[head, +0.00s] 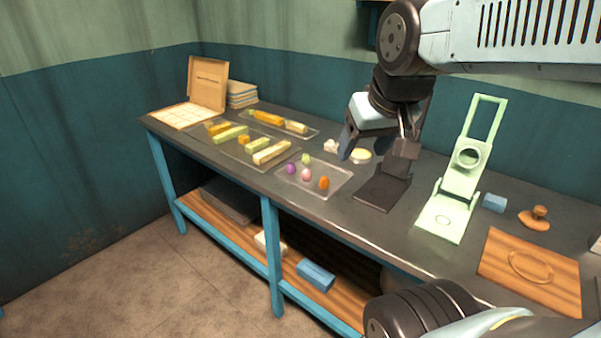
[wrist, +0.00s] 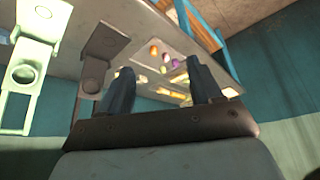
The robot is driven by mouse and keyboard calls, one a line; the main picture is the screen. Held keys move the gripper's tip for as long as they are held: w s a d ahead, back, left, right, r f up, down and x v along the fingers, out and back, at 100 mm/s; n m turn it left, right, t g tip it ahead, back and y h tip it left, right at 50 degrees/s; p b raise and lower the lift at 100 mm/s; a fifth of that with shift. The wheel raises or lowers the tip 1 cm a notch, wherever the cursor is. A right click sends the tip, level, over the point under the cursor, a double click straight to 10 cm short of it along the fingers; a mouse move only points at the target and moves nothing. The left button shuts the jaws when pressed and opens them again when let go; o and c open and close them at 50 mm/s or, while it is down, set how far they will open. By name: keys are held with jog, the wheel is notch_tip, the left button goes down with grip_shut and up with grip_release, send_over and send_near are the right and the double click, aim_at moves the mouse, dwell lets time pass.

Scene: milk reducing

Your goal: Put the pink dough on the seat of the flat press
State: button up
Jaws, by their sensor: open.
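The pink dough (head: 306,174) is a small ball on a clear tray (head: 340,186), among purple, green and orange pieces. It is small in the wrist view. A dark press (head: 381,194) stands right of the tray, its flat base toward me and its raised part partly hidden by my arm. A pale green press (head: 443,219) with a ring on its seat stands further right. I cannot tell for sure which is the flat press. My gripper (head: 373,146) is open and empty above the table, near the dark press. Its two fingers stand apart in the wrist view (wrist: 158,70).
Further trays with yellow, green and orange bars (head: 229,134) lie to the left, before an open box (head: 207,84). A blue block (head: 494,203), a wooden stamp (head: 535,217) and a wooden board (head: 530,270) lie to the right. The table's front edge has some free room.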

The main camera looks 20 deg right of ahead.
jog(key=w+f+n+y, duration=0.1)
jog(key=w+f, duration=0.1)
jog(key=w, duration=0.6)
jog(key=w+f, duration=0.3)
jog(key=w, duration=0.6)
jog(key=g, duration=0.1)
send_near(307, 176)
jog(key=shift+n, duration=0.4)
jog(key=x, duration=0.8)
jog(key=shift+f, duration=0.1)
jog(key=shift+c, duration=0.4)
jog(key=c, duration=1.1)
jog(key=shift+c, duration=0.2)
